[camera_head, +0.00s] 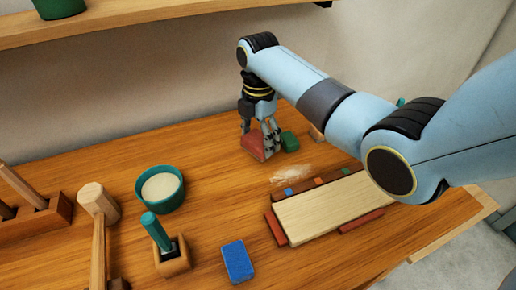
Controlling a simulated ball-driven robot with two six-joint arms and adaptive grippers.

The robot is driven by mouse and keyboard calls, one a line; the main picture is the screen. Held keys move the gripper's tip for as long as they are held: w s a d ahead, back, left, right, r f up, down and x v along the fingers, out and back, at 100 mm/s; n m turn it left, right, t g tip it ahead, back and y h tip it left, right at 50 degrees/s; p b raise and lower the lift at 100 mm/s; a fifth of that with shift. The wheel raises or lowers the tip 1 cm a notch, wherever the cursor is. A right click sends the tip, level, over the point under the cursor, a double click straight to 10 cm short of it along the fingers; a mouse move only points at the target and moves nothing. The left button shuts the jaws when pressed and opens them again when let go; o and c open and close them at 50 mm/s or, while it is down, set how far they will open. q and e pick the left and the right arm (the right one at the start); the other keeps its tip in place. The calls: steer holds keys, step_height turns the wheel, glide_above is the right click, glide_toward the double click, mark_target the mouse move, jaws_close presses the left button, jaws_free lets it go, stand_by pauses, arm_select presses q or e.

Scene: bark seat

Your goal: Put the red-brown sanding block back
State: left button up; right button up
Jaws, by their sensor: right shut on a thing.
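The red-brown sanding block (253,146) is at the back of the wooden bench, near the wall. My right gripper (268,148) points down over it and is shut on it. The fingers cover its right part, and the block looks to be at or just above the bench top; I cannot tell which. A green block (289,141) sits close on the right of the fingers. A blue block (237,261) lies alone at the front. My left gripper is not in view.
A pale board (325,207) with red strips at its edges lies right of centre, pale dust (290,174) behind it. A teal bowl (160,190), a mallet (98,205), a teal-handled tool in a wooden holder (172,262) and a rack (38,215) stand left. A shelf (110,18) hangs above.

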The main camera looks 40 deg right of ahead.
mark_target(258, 139)
step_height(258, 139, down, 4)
steer(key=shift+f, duration=0.1)
stand_by(0.4)
steer(key=o, duration=1.1)
steer(key=shift+r, duration=0.4)
step_height(258, 139, up, 11)
steer(key=shift+w+r, duration=0.1)
steer(key=shift+r, duration=0.1)
